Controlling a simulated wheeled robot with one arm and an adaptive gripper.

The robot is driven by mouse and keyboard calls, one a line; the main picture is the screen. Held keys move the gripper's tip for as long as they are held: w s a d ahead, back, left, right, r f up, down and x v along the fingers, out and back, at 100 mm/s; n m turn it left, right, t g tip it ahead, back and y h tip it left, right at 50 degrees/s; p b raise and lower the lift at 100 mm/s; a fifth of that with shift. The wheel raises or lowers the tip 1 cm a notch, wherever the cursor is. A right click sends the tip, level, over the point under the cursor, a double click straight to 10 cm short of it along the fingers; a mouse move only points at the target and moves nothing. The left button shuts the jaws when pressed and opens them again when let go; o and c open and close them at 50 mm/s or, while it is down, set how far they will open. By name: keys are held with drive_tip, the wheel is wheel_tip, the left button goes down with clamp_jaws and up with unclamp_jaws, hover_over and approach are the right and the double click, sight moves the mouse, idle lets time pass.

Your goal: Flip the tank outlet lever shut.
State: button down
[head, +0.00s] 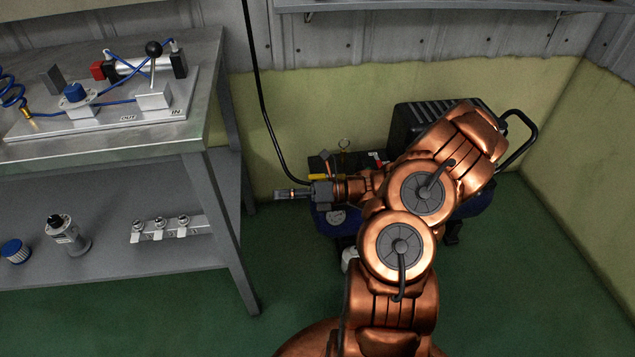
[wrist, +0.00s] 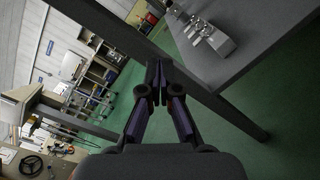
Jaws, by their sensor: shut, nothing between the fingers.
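The air compressor, with a black ribbed motor cover (head: 415,125) and a blue tank (head: 470,205), stands on the floor by the back wall, partly hidden behind my arm. A small yellow lever (head: 317,177) shows at its left side, where a black hose (head: 262,100) comes down. The lever looks about level, just above my gripper in the head view; I cannot tell whether they touch. My gripper (head: 279,193) points left, shut and empty, its fingertips to the left of the tank. In the wrist view my gripper (wrist: 159,67) is also shut, and neither lever nor tank shows.
A grey metal bench (head: 215,70) stands left, with a pneumatic board (head: 60,125) on top. Its lower shelf (head: 120,280) holds a valve manifold (head: 172,230), a filter unit (head: 68,234) and a blue-capped part (head: 15,250). A bench leg (head: 232,240) stands left of my fingertips. Green floor is clear between.

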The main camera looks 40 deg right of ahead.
drive_tip(key=s+a+r+n+g+h, duration=0.1)
drive_tip(key=s+a+r+n+g, duration=0.3)
drive_tip(key=s+a+n+g, duration=0.35)
drive_tip(key=s+a+r+n+g+h, duration=0.2)
drive_tip(key=s+a+r+n+g, duration=0.25)
drive_tip(key=a+n, duration=0.55)
drive_tip(key=s+d+r+n+h, duration=0.1)
drive_tip(key=s+d+n+h, duration=0.2)
drive_tip(key=s+n+h, duration=0.3)
drive_tip(key=s+d+r+n+g+h, duration=0.1)
drive_tip(key=s+d+n+h, duration=0.3)
drive_tip(key=s+n, duration=0.6)
drive_tip(key=shift+s+d+r+n+h, duration=0.25)
drive_tip(key=shift+s+d+n+h, duration=0.15)
drive_tip(key=shift+h, duration=0.7)
drive_tip(key=shift+a, duration=0.1)
